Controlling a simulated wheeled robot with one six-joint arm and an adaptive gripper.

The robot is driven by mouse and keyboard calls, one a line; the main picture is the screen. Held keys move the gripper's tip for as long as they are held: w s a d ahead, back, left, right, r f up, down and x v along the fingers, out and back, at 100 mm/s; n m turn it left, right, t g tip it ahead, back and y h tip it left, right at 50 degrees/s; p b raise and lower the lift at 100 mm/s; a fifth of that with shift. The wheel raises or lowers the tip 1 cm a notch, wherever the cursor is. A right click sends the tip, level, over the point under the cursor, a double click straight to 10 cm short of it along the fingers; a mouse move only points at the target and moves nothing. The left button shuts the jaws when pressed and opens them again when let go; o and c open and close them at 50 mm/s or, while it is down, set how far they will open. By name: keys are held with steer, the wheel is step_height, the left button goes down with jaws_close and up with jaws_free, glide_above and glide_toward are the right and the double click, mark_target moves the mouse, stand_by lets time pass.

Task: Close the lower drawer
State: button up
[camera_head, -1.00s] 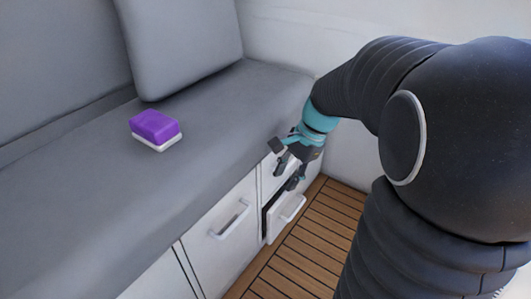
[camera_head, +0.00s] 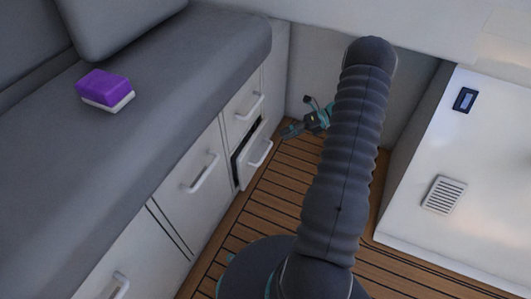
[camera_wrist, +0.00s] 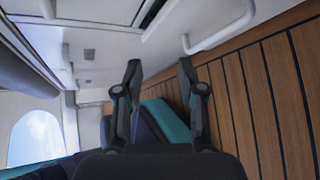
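The lower drawer (camera_head: 250,166) is a white front with a pale bar handle, in the right-hand column of the bench under a closed upper drawer (camera_head: 241,112). It stands slightly out, with a dark gap along its top and left side. In the wrist view the lower drawer (camera_wrist: 190,28) shows at the top, with its handle and the dark gap. My gripper (camera_head: 297,118) is to the right of the drawer, apart from it, partly hidden by my arm. In the wrist view my gripper (camera_wrist: 159,70) has its two fingers apart with nothing between them.
A grey cushioned bench (camera_head: 160,75) runs above the drawers, with a purple and white sponge (camera_head: 105,88) on it. A larger cabinet door (camera_head: 190,185) stands left of the drawers. The slatted wooden floor (camera_head: 245,215) is clear. A white unit (camera_head: 420,150) stands at the right.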

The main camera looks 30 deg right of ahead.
mark_target(266, 152)
steer(key=s+d+f+m+t+y, duration=0.1)
steer(key=d+f+m+t, duration=0.15)
steer(key=f+m, duration=0.2)
steer(key=s+d+f+m+t, duration=0.1)
steer(key=d+f+m, duration=0.2)
steer(key=f, duration=0.3)
steer(key=x, duration=1.4)
steer(key=shift+a+r, duration=0.1)
steer(key=shift+r, duration=0.3)
jaws_close()
